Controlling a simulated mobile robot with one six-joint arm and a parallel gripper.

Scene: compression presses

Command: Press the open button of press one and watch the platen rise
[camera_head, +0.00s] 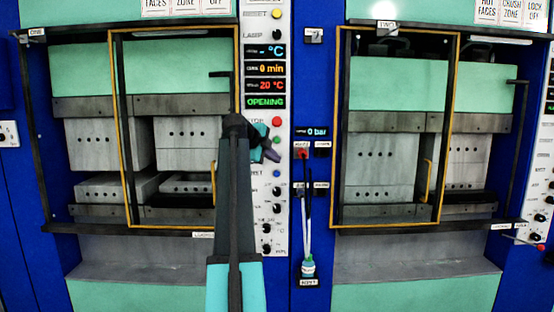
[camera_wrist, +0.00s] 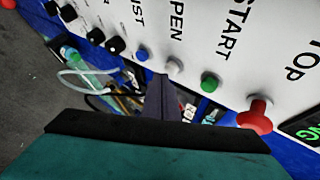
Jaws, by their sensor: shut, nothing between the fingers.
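Press one (camera_head: 62,56) stands on the left under the sign ONE. Its grey upper mould blocks (camera_head: 110,146) hang above the lower blocks (camera_head: 115,187), with a gap between them. The panel display (camera_head: 265,102) reads OPENING in green. In the wrist view, the pale OPEN button (camera_wrist: 174,66) sits between a blue button (camera_wrist: 142,55) and the green START button (camera_wrist: 209,82). My gripper (camera_wrist: 165,80) is shut and empty, its tips at the OPEN button; I cannot tell whether they touch it. In the head view, my gripper (camera_head: 271,154) is at the panel and my arm hides part of it.
A red STOP button (camera_wrist: 256,115) sticks out close to my fingers. A yellow-framed guard (camera_head: 180,31) stands in front of press one's right part. Press two (camera_head: 432,80) is to the right. A bottle (camera_head: 308,266) hangs between the presses.

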